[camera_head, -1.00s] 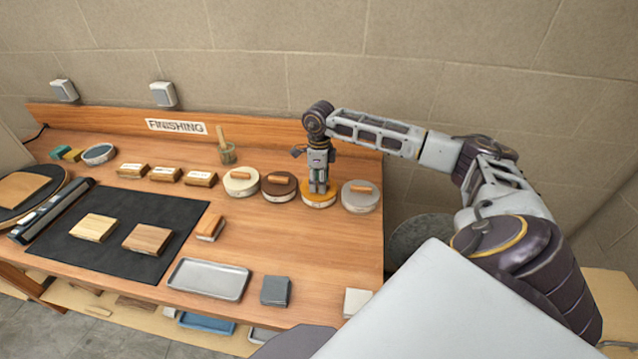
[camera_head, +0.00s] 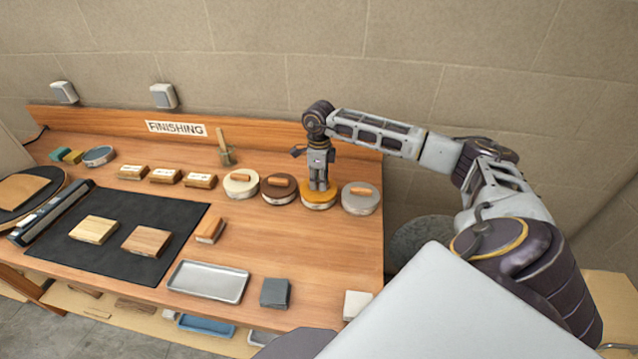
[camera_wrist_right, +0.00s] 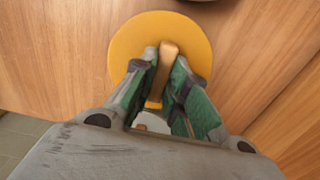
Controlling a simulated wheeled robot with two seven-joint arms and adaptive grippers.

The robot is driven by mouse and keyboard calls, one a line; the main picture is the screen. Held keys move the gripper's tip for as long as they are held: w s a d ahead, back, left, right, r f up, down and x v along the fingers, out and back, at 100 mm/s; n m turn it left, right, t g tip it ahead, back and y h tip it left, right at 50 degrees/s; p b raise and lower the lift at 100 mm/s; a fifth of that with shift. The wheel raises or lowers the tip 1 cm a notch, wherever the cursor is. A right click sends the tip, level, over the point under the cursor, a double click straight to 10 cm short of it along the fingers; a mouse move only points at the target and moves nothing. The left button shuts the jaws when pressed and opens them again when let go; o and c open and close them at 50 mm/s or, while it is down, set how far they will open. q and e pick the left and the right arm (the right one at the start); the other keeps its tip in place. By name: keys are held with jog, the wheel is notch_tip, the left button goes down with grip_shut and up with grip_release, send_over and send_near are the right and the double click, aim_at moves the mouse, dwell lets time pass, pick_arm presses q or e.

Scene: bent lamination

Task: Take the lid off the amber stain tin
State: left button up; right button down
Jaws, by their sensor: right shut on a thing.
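The amber stain tin (camera_head: 319,205) stands in the row of round tins at the back right of the bench. Its amber lid (camera_head: 308,192) is on top, with a wooden bar handle, and also fills the middle of the right wrist view (camera_wrist_right: 135,40). My right gripper (camera_head: 319,187) points straight down over the tin. In the wrist view its two green-padded fingers (camera_wrist_right: 165,75) are shut on the lid's wooden handle (camera_wrist_right: 168,52). The lid appears seated on the tin. My left gripper is not in view.
A brown-lidded tin (camera_head: 279,189) stands close on the left, with a cream-lidded tin (camera_head: 240,184) beyond it. A grey-lidded tin (camera_head: 360,199) stands close on the right. A backboard (camera_head: 250,133) rises behind.

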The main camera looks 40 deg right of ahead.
notch_tip(320, 180, up, 8)
jog(key=shift+f+b, duration=0.15)
jog(key=shift+b, duration=0.3)
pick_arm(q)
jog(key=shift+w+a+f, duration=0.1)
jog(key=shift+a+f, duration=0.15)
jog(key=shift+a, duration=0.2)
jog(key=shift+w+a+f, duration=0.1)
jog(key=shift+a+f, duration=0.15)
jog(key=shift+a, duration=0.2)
pick_arm(e)
jog(key=shift+r, duration=0.85)
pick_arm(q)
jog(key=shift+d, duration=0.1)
